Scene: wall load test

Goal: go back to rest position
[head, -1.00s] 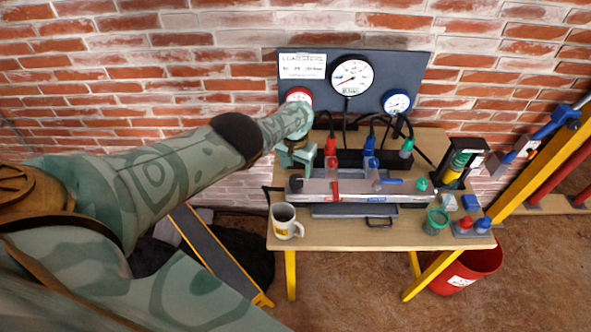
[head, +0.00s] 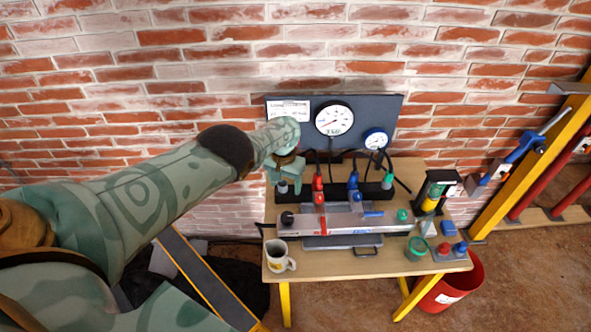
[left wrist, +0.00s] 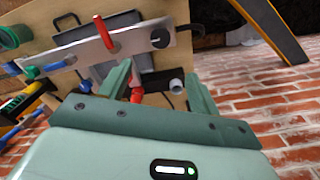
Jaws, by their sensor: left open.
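My left gripper (head: 287,182) is open at the end of the green patterned arm, above the left back part of the wooden bench (head: 330,267). It looks empty. In the left wrist view its two green fingers (left wrist: 160,90) stand apart, with a red handle and a grey cylinder seen between or beside them. The valve row (head: 333,190) with red, blue and green handles lies just right of the gripper in the head view. My right gripper is not in view.
A white mug (head: 277,257) stands at the bench's front left corner. Several small pots and blocks sit at the right. A red bucket (head: 455,285) is on the floor. A yellow frame (head: 535,150) stands at the right, and a brick wall is behind.

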